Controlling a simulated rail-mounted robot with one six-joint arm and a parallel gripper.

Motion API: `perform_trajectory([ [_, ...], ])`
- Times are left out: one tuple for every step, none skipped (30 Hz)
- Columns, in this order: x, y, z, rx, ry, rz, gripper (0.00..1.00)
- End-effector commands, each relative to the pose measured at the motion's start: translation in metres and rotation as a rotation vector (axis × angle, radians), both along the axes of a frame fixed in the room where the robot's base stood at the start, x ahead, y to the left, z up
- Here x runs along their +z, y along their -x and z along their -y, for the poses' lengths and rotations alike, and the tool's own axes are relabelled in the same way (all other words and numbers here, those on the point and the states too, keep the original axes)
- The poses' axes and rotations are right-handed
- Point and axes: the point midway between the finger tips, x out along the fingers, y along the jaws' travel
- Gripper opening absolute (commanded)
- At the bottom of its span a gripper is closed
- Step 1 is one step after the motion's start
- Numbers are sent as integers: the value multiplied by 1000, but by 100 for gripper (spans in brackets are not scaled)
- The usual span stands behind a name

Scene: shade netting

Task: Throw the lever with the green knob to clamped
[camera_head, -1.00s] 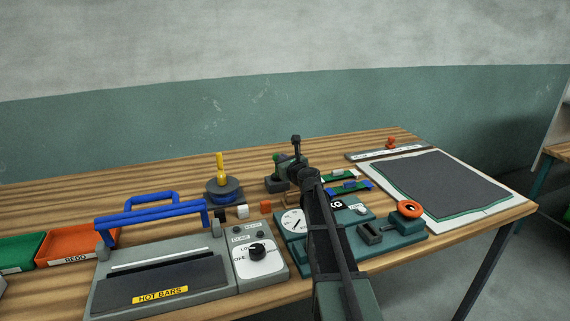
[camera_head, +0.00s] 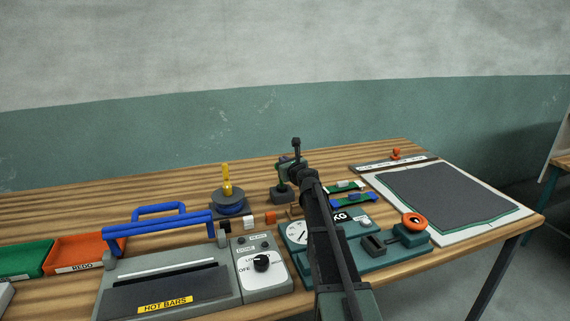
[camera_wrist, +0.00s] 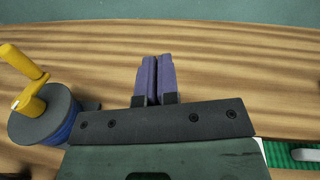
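My gripper (camera_wrist: 154,62) shows in the wrist view as two purple fingers side by side with only a thin dark gap. They are shut, with nothing visible between them, above bare wooden table. No green knob shows clearly in either view.
A reel with a yellow crank (camera_head: 228,202) stands left of my gripper, also in the wrist view (camera_wrist: 38,112). A hot-bar sealer (camera_head: 165,285) with blue handles fills the front left.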

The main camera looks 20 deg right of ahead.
Motion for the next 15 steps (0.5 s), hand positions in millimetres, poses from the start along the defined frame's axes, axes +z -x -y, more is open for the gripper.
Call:
perform_trajectory([
  [0,-4,0,1,0,1,0],
  [0,-4,0,1,0,1,0],
  [0,-4,0,1,0,1,0],
  [0,-4,0,1,0,1,0],
  [0,-4,0,1,0,0,0],
  [0,-5,0,1,0,0,0],
  [0,-5,0,1,0,0,0],
  [0,-5,0,1,0,0,0],
  [0,-4,0,1,0,0,0],
  [1,-4,0,1,0,0,0],
  [1,-3,-1,1,0,1,0],
  [2,0,-1,1,0,1,0],
  [3,2,-1,2,0,1,0],
  [5,5,-1,2,0,1,0],
  [7,10,-2,2,0,1,0],
])
